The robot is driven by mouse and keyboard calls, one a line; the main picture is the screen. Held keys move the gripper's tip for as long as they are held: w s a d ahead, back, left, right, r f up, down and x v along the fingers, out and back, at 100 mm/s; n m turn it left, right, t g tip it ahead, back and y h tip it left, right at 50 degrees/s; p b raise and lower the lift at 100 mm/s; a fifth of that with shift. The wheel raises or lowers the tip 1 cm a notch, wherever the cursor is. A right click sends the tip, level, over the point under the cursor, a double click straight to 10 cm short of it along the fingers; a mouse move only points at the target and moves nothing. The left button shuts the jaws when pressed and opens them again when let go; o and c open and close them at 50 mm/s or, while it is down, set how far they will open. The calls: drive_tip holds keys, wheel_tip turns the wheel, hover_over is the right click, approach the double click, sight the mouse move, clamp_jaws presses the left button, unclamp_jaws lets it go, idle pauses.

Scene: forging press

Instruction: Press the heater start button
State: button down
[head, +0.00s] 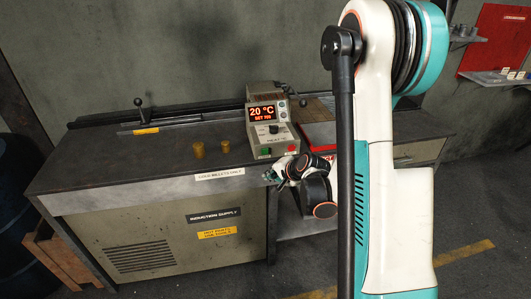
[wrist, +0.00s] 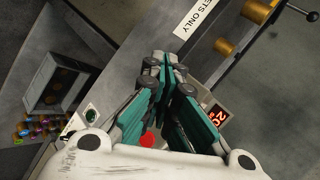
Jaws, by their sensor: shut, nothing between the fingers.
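The heater control box (head: 262,135) stands on the bench, its orange display reading 20 °C and SET 700. My gripper (head: 268,177) is shut and empty, in front of and below the box near the bench's front edge. In the wrist view my fingers (wrist: 165,68) are together and cover much of the box; part of the display (wrist: 215,115) and a red spot (wrist: 147,140) show around them.
Two brass billets (head: 198,150) stand on the bench (head: 100,165) left of the box. A black lever (head: 139,105) stands farther left. A red tray (head: 318,137) lies right of the box, partly behind my arm. A blue drum (head: 15,220) stands at far left.

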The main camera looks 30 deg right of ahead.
sight(265, 151)
drive_tip(key=shift+w+d+p, duration=0.25)
drive_tip(key=shift+w+d, duration=0.15)
drive_tip(key=shift+w, duration=1)
drive_tip(key=shift+w+d+p, duration=0.2)
drive_tip(key=shift+w+d, duration=0.2)
drive_tip(key=shift+w, duration=0.95)
drive_tip(key=shift+w+d+p, duration=0.25)
drive_tip(key=shift+w+d, duration=0.15)
drive_tip(key=shift+w, duration=1)
drive_tip(key=shift+w, duration=0.15)
drive_tip(key=shift+w+d, duration=0.1)
drive_tip(key=shift+w, duration=0.15)
drive_tip(key=shift+w+d+b, duration=0.1)
drive_tip(key=shift+w+b, duration=0.25)
drive_tip(key=shift+w, duration=0.05)
drive_tip(key=shift+s, duration=0.15)
drive_tip(key=shift+s+a+b, duration=0.2)
drive_tip(key=shift+s+b, duration=0.1)
drive_tip(key=shift+s, duration=0.4)
